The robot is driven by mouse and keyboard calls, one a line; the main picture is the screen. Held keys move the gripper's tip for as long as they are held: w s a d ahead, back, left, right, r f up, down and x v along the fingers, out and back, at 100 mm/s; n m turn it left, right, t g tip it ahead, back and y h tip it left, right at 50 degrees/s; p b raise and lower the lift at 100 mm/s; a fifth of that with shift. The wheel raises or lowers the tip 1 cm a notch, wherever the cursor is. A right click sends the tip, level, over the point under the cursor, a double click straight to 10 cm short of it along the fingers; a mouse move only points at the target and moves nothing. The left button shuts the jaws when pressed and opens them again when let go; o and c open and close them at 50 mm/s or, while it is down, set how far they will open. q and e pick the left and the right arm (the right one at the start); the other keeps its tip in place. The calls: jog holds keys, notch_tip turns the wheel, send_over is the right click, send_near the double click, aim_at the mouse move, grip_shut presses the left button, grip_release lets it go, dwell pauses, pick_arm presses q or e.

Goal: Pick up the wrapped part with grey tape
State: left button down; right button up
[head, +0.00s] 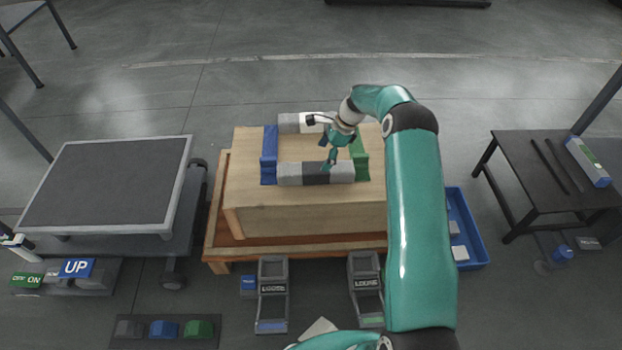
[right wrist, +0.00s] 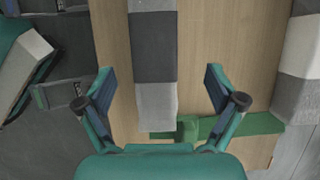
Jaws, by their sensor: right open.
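A wrapped part (head: 290,174) lies across the near side of a wooden box, pale with a dark grey band around its middle. It also shows in the right wrist view (right wrist: 154,98), lengthwise between the fingers. A second pale wrapped part (head: 289,123) lies farther back, partly hidden by my right arm. It shows at the right edge of the right wrist view (right wrist: 305,50) with a grey band. My right gripper (head: 329,166) is open above the near part, its fingers (right wrist: 156,76) on either side of it, apart from it. My left gripper is not in view.
A blue holder (head: 269,155) and a green holder (head: 359,156) stand at the parts' ends on the wooden box (head: 310,218). A cart (head: 105,185) stands left, a dark table (head: 545,175) right, and a blue bin (head: 468,225) beside the box.

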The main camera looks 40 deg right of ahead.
aim_at(317, 167)
jog(key=shift+x, duration=0.8)
jog(key=x, duration=0.1)
jog(key=b+x, duration=0.1)
jog(key=x, duration=0.1)
jog(key=b+x, duration=0.1)
jog(key=shift+s+a+f, duration=0.1)
jog(key=shift+a+f, duration=0.1)
jog(key=shift+a, duration=0.15)
jog(key=shift+a+f, duration=0.1)
jog(key=shift+f, duration=0.25)
jog(key=c, duration=1.6)
jog(key=shift+r, duration=0.1)
jog(key=shift+c, duration=0.9)
jog(key=shift+r, duration=0.1)
